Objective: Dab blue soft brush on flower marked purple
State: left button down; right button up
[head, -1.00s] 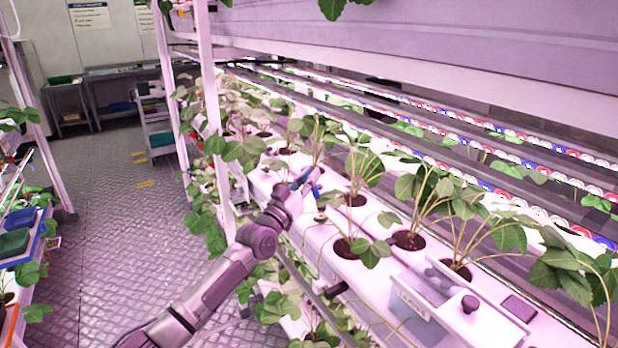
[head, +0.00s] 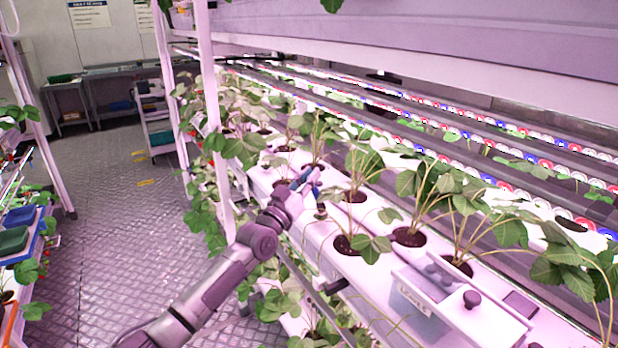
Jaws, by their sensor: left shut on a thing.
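My left gripper (head: 303,184) reaches in from the lower left over the white planting gutter. It is shut on the blue soft brush (head: 312,176), of which a small blue part shows at the fingers. The brush is near the leaves and stems of a strawberry plant (head: 316,135) in the row. I cannot make out a flower or a purple mark, and I cannot tell whether the brush touches anything. My right gripper is not in view.
The gutter (head: 318,238) carries several leafy plants in round holes. A clear lidded box (head: 417,300) stands on its near end. A white upright post (head: 212,120) rises left of the arm. Trays and a shelf stand at far left; the aisle floor (head: 125,220) is clear.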

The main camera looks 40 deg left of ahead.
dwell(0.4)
pick_arm(q)
notch_tip(320, 180, up, 7)
jog(key=p, duration=0.6)
jog(key=shift+r, duration=0.1)
dwell(0.6)
